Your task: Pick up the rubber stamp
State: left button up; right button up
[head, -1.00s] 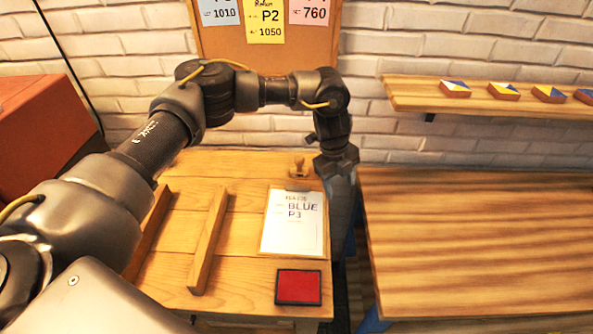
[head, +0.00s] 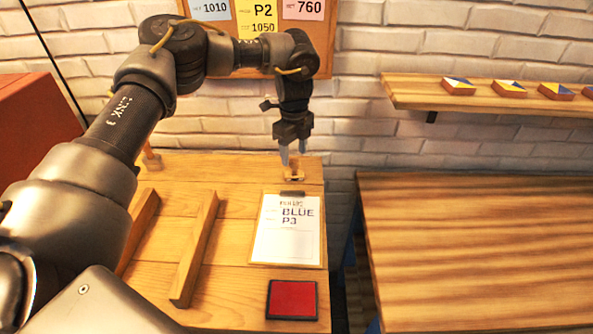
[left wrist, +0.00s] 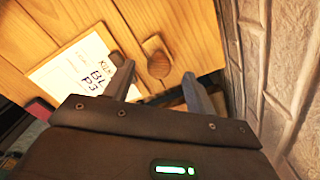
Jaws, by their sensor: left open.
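The rubber stamp (head: 294,175) has a wooden knob handle and stands upright at the back of the small wooden table, just behind the clipboard. In the left wrist view its round knob (left wrist: 157,58) shows between the two fingertips, near the middle of the gap. My left gripper (head: 294,153) is open, points down and is directly above the stamp, with its fingertips around the level of the handle's top. Whether a finger touches the knob cannot be told. My right gripper is in neither view.
A clipboard sheet (head: 287,240) reading "BLUE P3" lies in front of the stamp. A red ink pad (head: 292,299) is nearer me. Wooden rails (head: 196,250) lie to the left. Another wooden peg (head: 151,160) stands at the back left. A brick wall (head: 440,150) is close behind.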

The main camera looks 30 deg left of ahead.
aim_at(295, 159)
pick_arm(q)
jog(key=shift+s+f, duration=0.1)
jog(key=shift+f, duration=0.35)
notch_tip(295, 159, down, 5)
jog(key=shift+r+p, duration=0.2)
jog(key=shift+p, duration=0.6)
jog(key=shift+d, duration=0.1)
jog(key=c, duration=1.1)
jog(key=shift+r, duration=0.1)
